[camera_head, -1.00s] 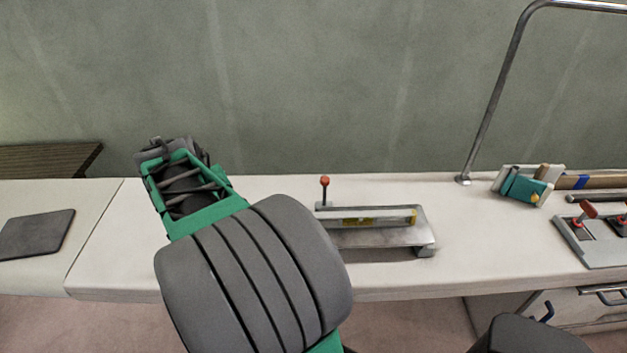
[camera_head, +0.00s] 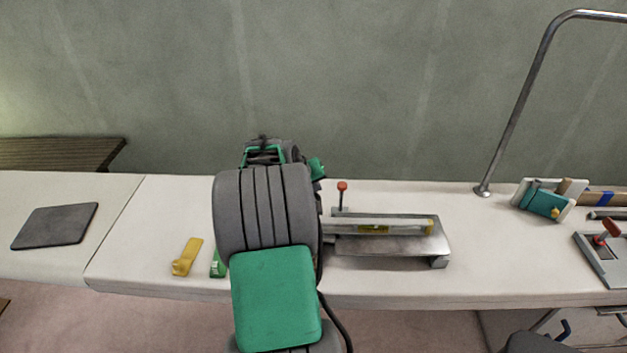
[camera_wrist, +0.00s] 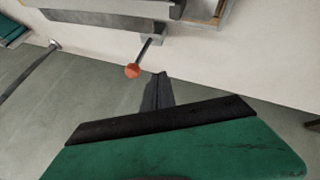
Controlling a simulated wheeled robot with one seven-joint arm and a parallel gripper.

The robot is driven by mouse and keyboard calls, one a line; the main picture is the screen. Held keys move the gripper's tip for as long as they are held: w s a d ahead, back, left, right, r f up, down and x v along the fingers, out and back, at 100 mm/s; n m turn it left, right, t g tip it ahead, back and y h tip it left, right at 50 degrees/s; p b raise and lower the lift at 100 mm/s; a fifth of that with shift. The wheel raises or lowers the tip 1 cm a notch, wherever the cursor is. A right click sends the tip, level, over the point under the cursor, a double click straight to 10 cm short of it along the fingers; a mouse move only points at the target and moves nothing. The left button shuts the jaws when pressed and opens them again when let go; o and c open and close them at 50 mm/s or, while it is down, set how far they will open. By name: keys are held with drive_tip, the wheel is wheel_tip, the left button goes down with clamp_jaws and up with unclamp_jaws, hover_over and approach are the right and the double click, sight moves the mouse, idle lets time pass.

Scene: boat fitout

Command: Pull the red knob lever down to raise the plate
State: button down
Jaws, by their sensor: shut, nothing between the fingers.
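The lever with a red knob (camera_head: 342,186) stands upright at the back left corner of a grey metal device on the bench. It also shows in the wrist view as a red knob (camera_wrist: 132,71) on a thin metal rod. The metal plate (camera_head: 400,243) of the device lies flat and low, with a yellow-vial level (camera_head: 375,227) along it. My gripper (camera_wrist: 160,76) is shut and empty in the wrist view, with its tips near the red knob but apart from it. In the head view my arm hides the gripper and the left end of the device.
A yellow piece (camera_head: 187,257) and a green piece (camera_head: 217,264) lie on the bench (camera_head: 140,235) left of my arm. A dark pad (camera_head: 55,226) lies further left. At right are a metal rail (camera_head: 517,105), a teal block (camera_head: 545,203) and another red-knobbed lever unit (camera_head: 592,255).

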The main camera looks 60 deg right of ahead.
sight(341, 198)
drive_tip(key=s+d+f+p, duration=0.1)
drive_tip(key=s+d+f, duration=0.1)
drive_tip(key=d, duration=0.3)
drive_tip(key=shift+s+d+f, duration=0.3)
drive_tip(key=shift+f, duration=0.4)
drive_tip(key=shift+d, duration=0.1)
